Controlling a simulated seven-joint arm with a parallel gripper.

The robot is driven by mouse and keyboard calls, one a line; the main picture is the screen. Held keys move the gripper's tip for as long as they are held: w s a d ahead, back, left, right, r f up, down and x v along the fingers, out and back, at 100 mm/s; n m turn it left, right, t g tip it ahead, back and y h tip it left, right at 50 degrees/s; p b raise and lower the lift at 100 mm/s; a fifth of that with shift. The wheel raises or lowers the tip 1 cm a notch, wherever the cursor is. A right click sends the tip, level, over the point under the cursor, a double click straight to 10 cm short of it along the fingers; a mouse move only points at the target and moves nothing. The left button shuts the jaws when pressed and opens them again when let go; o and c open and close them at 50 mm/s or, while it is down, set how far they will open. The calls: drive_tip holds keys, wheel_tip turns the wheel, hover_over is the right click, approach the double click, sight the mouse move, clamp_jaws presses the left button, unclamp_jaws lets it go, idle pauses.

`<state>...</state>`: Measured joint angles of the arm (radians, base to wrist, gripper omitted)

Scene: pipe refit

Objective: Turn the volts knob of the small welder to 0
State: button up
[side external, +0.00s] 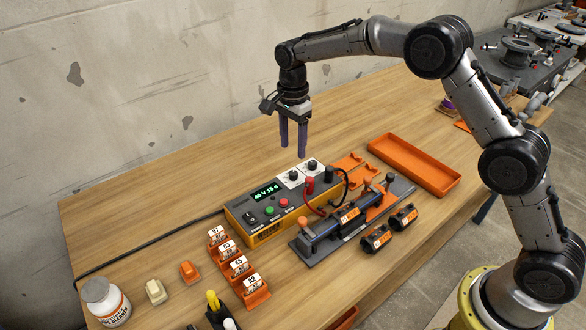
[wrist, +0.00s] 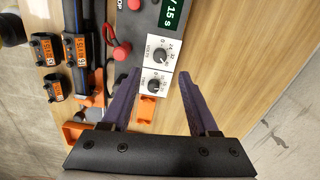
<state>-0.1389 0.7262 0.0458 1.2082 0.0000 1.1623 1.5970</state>
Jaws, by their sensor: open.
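The small welder (side external: 265,215) is a grey and orange box on the bench, its green display (wrist: 172,14) lit with volts and seconds values. Two black knobs on white dial plates sit at its far right end: one nearer the display (wrist: 160,53) and one at the end (wrist: 155,85). Their labels are too small to read surely; the one nearer the display appears to be the volts knob. My gripper (side external: 293,150) is open and empty above this end, fingers pointing down. In the wrist view its purple fingers (wrist: 157,74) are on either side of the end dial, apart from it.
Red and black leads (side external: 310,186) rise beside the knobs. A pipe clamp fixture (side external: 320,235) with black fittings (side external: 376,238) stands in front. An orange tray (side external: 414,164) is to the right, and numbered orange holders (side external: 235,264) to the left. The bench behind the welder is clear.

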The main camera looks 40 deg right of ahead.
sight(293, 172)
wheel_tip(293, 172, down, 9)
drive_tip(key=shift+r, duration=0.2)
drive_tip(key=shift+c, duration=0.3)
clamp_jaws()
